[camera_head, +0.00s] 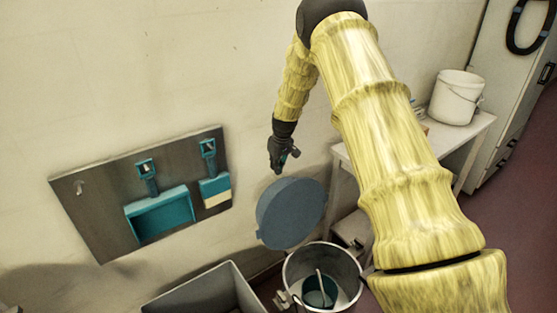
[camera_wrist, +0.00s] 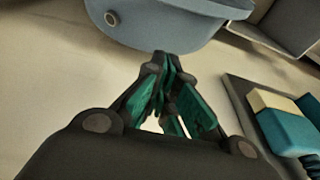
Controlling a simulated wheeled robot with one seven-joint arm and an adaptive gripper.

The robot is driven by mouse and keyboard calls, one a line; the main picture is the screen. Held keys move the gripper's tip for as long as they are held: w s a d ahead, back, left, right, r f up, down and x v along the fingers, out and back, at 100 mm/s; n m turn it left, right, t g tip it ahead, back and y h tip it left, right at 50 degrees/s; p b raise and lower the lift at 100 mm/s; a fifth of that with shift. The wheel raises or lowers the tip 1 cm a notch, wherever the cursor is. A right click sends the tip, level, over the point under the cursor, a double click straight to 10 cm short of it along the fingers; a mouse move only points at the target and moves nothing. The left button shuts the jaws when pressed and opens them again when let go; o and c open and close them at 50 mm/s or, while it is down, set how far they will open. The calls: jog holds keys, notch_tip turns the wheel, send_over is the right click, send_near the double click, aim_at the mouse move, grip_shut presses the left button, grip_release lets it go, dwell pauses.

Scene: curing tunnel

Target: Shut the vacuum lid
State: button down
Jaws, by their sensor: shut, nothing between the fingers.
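The vacuum lid (camera_head: 290,212) is a round blue-grey disc. It stands tilted open at the back edge of a round metal pot (camera_head: 352,262), whose mouth is uncovered. A teal container with a thin upright piece shows inside the pot. My gripper (camera_head: 279,172) points down just above the lid's upper edge. In the wrist view the lid (camera_wrist: 180,28) fills the top, with a small round fitting on it. My gripper's fingertips (camera_wrist: 165,62) are together with nothing between them, close to the lid's edge. I cannot tell whether they touch it.
A grey wall panel (camera_head: 95,215) with teal holders hangs left of the lid. A grey open bin (camera_head: 205,293) stands left of the pot. A pale table (camera_head: 462,145) with a white bucket (camera_head: 455,98) is at the right. My arm hides part of the table.

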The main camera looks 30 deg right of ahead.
aim_at(280, 187)
jog(key=x, duration=0.4)
jog(key=shift+p, duration=0.4)
jog(key=s, duration=0.1)
jog(key=s+p, duration=0.1)
jog(key=s, duration=0.1)
jog(key=shift+s+d+r, duration=0.2)
jog(key=shift+s+r, duration=0.1)
jog(key=shift+s+f, duration=0.1)
jog(key=shift+s, duration=0.15)
